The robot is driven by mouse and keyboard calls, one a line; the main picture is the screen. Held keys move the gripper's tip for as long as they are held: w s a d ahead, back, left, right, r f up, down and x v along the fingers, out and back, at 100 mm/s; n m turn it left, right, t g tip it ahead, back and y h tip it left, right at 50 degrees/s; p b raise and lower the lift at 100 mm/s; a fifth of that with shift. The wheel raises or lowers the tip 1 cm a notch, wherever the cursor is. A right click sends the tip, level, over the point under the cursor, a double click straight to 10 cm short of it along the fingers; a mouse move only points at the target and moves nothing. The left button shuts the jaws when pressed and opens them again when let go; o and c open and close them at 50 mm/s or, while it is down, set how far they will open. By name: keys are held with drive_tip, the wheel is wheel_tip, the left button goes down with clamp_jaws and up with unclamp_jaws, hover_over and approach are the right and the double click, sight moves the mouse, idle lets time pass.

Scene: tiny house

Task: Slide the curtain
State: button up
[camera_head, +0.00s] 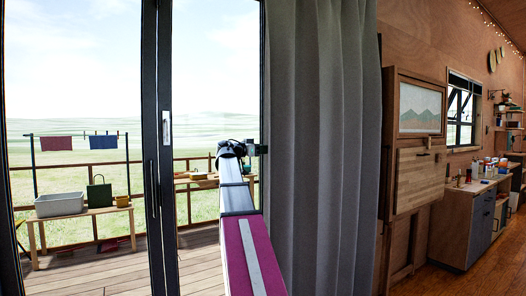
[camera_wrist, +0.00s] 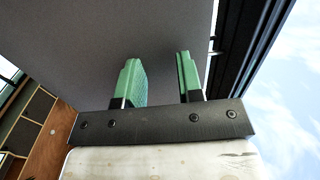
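The grey curtain (camera_head: 320,150) hangs in vertical folds at the right side of the glass door in the head view. My gripper (camera_head: 260,149) is at the curtain's left edge, about mid-height, at the end of my outstretched arm. In the wrist view the curtain (camera_wrist: 90,40) is a plain grey surface behind the fingers, with its edge just right of the right finger. The two green fingers of my gripper (camera_wrist: 162,77) stand apart with a gap between them. No fold of cloth is clearly visible between them. I cannot tell whether the fingertips touch the curtain.
The dark door frame (camera_head: 160,130) stands left of my arm. Outside are a deck, a railing and a bench (camera_head: 85,213) with a grey tub. A wooden cabinet (camera_head: 415,145) is close right of the curtain, with a kitchen counter (camera_head: 465,215) beyond.

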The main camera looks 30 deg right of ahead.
drive_tip(key=a, duration=1)
drive_tip(key=shift+s, duration=0.2)
approach(265, 174)
drive_tip(key=d, duration=1)
drive_tip(key=shift+w, duration=0.35)
drive_tip(key=shift+d, duration=0.1)
clamp_jaws()
